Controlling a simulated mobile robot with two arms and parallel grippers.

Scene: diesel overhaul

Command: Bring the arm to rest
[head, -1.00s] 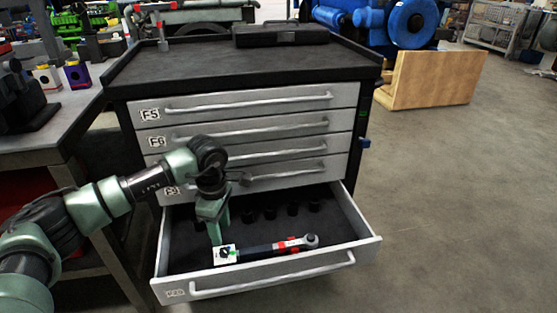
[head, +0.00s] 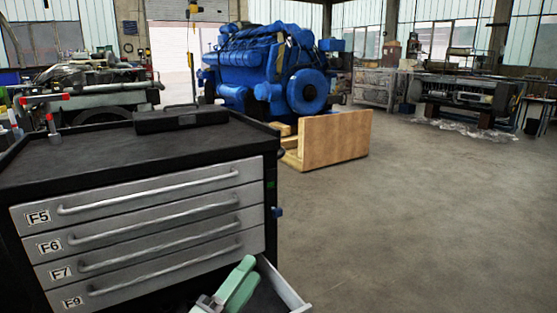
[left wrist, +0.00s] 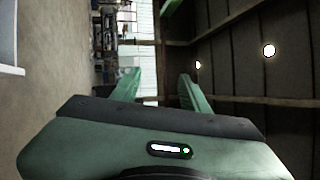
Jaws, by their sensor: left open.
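My left gripper (head: 242,279) shows at the bottom edge of the head view, its green fingers pointing up, in front of the open drawer (head: 284,283) of the cabinet. In the left wrist view the left gripper (left wrist: 161,90) is open, with its two green fingers apart and nothing between them. Most of the left arm is below the head view. The inside of the drawer is mostly out of frame or hidden. My right gripper is not in view.
The grey drawer cabinet (head: 150,218) fills the lower left, with a black case (head: 180,119) on top. A wooden panel (head: 334,139) and a blue engine (head: 265,70) stand behind. The floor (head: 420,220) to the right is clear.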

